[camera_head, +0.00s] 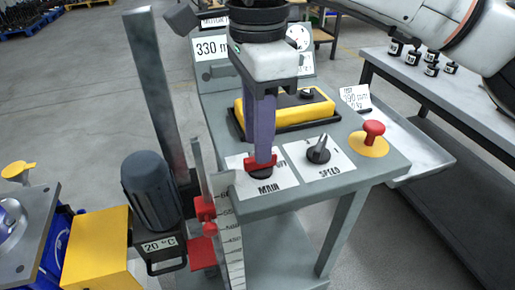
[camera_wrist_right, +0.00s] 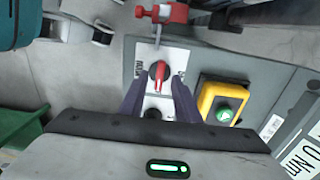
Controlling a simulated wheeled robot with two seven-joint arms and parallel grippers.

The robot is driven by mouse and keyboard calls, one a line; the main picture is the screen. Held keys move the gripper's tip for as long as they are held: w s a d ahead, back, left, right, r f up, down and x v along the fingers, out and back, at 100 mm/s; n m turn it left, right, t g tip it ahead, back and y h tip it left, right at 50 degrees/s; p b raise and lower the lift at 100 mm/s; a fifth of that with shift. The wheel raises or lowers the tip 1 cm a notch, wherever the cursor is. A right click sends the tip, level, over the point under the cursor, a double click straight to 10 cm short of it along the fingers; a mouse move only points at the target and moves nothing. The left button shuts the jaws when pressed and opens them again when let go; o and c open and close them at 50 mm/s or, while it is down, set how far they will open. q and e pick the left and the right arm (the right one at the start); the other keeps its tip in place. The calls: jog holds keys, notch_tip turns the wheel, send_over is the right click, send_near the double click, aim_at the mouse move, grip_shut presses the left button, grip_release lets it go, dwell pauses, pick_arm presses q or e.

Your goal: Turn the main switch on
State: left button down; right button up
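The main switch (camera_head: 262,172) is a red-handled rotary knob on a white plate lettered MAIN, on the grey panel top. In the right wrist view the switch (camera_wrist_right: 159,72) shows its red handle on a round base. My right gripper (camera_head: 262,155) points down over the switch in the head view. In the right wrist view its two dark fingers (camera_wrist_right: 159,80) are apart, with the red handle between their tips. Whether either finger touches the handle cannot be told. Fingers partly cover the switch in the head view. My left gripper is not in view.
The black SPEED knob (camera_head: 318,152) is just right of the switch, with a red mushroom button (camera_head: 374,130) beyond it. A yellow box (camera_head: 290,108) lies behind. A red clamp (camera_head: 205,210) on an upright scale stands close on the left, beside a dark motor (camera_head: 152,190).

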jog(key=shift+f, duration=1.65)
jog(key=shift+c, duration=0.2)
grip_shut()
